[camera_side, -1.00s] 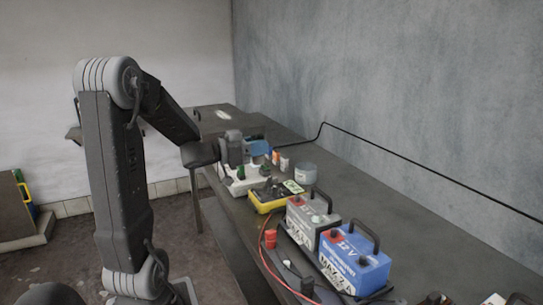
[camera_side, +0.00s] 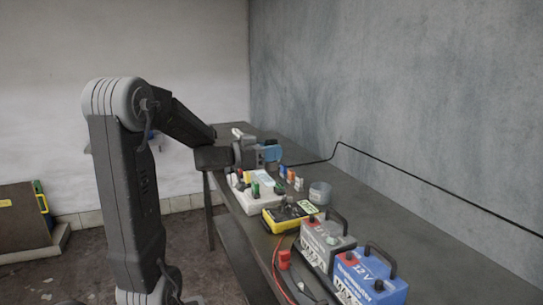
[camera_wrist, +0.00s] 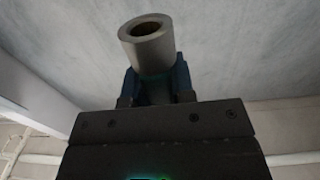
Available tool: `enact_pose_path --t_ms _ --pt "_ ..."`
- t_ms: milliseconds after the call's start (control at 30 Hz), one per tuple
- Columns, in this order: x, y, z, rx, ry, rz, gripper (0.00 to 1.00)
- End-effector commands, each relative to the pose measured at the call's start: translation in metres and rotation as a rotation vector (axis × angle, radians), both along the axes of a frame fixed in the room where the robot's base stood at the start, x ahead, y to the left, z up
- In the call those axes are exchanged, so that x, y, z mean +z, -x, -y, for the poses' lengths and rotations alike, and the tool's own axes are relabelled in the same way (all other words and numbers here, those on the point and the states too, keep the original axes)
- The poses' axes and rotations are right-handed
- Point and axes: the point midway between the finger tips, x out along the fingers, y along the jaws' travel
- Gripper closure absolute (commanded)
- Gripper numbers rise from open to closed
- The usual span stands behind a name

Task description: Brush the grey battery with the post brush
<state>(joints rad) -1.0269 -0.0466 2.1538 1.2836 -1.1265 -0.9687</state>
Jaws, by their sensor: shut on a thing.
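The grey battery (camera_side: 325,241) stands upright on the bench with its black handle up and a red cap on one post. My gripper (camera_side: 270,154) is behind it to the left, above the white holder (camera_side: 262,201), apart from the battery. In the wrist view, my gripper (camera_wrist: 155,85) is shut on a hollow grey cylinder, which looks like the post brush (camera_wrist: 147,42). Its open end faces the camera; I see no bristles. The brush is not clearly visible in the side view.
A blue 12 V battery (camera_side: 368,276) stands close beside the grey one, nearer the camera. A yellow meter (camera_side: 288,217) lies between holder and grey battery. A red clamp (camera_side: 285,259) with cable is at the front edge. A grey jar (camera_side: 320,192) stands behind; the bench's right side is clear.

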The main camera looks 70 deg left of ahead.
Motion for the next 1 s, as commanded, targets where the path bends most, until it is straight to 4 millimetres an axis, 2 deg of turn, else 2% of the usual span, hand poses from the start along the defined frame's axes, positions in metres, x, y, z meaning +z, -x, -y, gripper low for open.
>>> enact_pose_path --t_ms 400,533,667,800,1000 --pt "0.003 0.000 0.000 -0.001 0.000 0.000 1.00" --pt "-0.003 -0.009 0.010 -0.037 0.002 -0.001 1.00" --pt "-0.019 -0.032 0.038 -0.136 0.007 -0.005 1.00" --pt "-0.040 -0.059 0.084 -0.276 0.006 -0.006 1.00" --pt "-0.066 -0.083 0.143 -0.436 0.004 -0.005 1.00"
